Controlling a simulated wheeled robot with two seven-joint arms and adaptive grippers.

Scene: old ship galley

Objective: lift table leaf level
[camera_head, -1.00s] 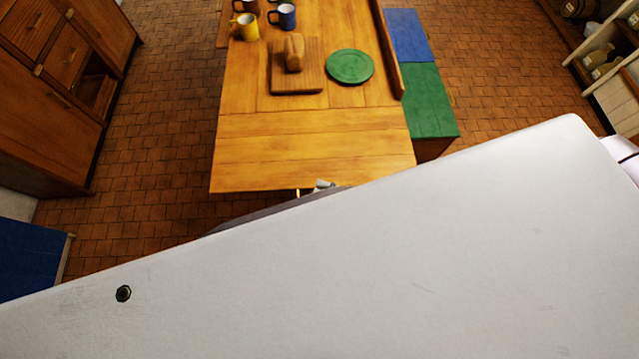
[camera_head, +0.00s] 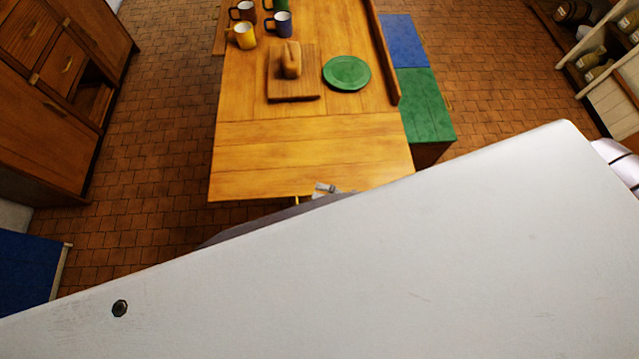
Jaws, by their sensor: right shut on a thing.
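The table leaf (camera_head: 310,160) is the near end section of the wooden table (camera_head: 245,95). It looks about level with the rest of the top, with a thin seam between them. A small part of my right gripper (camera_head: 325,189) shows at the leaf's near edge, shut on the leaf there. Its fingertips are mostly hidden by the leaf and by my large pale body part in front. A small yellow piece (camera_head: 297,200) shows just under the near edge. My left gripper is not in view.
On the table stand several mugs, a yellow one (camera_head: 245,36) nearest, a loaf on a board (camera_head: 280,97) and a green plate (camera_head: 347,73). A blue and green bench (camera_head: 428,105) stands right of the table. Brick floor (camera_head: 150,140) is clear on the left.

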